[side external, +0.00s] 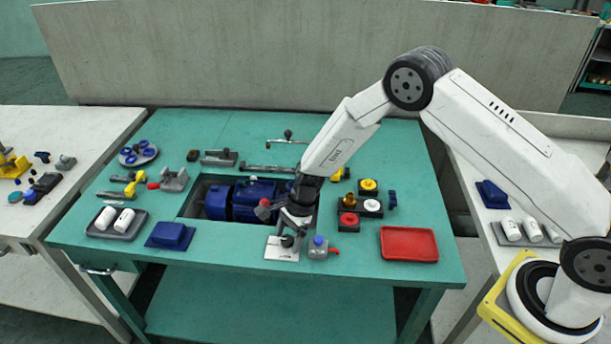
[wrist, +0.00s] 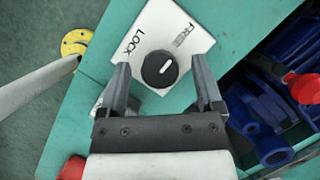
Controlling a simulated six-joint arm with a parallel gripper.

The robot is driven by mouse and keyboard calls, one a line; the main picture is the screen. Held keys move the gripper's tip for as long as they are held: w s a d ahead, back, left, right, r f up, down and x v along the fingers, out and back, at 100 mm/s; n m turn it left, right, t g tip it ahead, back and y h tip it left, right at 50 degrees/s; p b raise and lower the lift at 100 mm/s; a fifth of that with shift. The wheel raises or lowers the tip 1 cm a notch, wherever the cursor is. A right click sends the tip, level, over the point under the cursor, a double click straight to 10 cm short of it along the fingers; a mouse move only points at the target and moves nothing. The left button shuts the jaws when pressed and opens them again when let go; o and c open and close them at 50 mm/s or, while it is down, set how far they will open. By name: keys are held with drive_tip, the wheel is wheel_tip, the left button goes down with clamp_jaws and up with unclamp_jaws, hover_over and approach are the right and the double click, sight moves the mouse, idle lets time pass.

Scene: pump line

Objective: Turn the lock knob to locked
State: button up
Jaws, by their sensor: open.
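The lock knob (wrist: 158,70) is round and black with a white pointer line. It sits on a white plate (wrist: 178,22) printed LOCK and FREE. In the wrist view the pointer slants up and to the right, nearer the FREE side than LOCK. My gripper (wrist: 160,66) is open, with one finger on each side of the knob and a visible gap to it. In the side view my gripper (side external: 287,224) points down just over the plate (side external: 278,254), and the knob (side external: 287,241) shows below it. The height between fingertips and knob is hard to tell.
A grey block with a blue top (side external: 319,246) stands close right of the plate. A blue pump motor (side external: 235,201) lies in the bench recess behind. A red tray (side external: 409,244) is at right, a blue block (side external: 170,235) at left. The bench front edge is near.

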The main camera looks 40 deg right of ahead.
drive_tip(key=shift+c, duration=0.2)
clamp_jaws()
drive_tip(key=shift+n, duration=0.5)
drive_tip(key=n+g, duration=0.1)
drive_tip(key=n, duration=0.2)
drive_tip(key=shift+w+g, duration=0.1)
drive_tip(key=shift+g, duration=0.3)
drive_tip(key=n+g+h, duration=0.1)
drive_tip(key=n, duration=0.4)
drive_tip(key=shift+a, duration=0.1)
drive_tip(key=n, duration=0.2)
drive_tip(key=n+g+h, duration=0.1)
drive_tip(key=n, duration=0.1)
drive_tip(key=shift+a+h, duration=0.1)
drive_tip(key=shift+h, duration=0.2)
drive_tip(key=n+h, duration=0.1)
drive_tip(key=n, duration=0.3)
drive_tip(key=shift+n+g+h, duration=0.4)
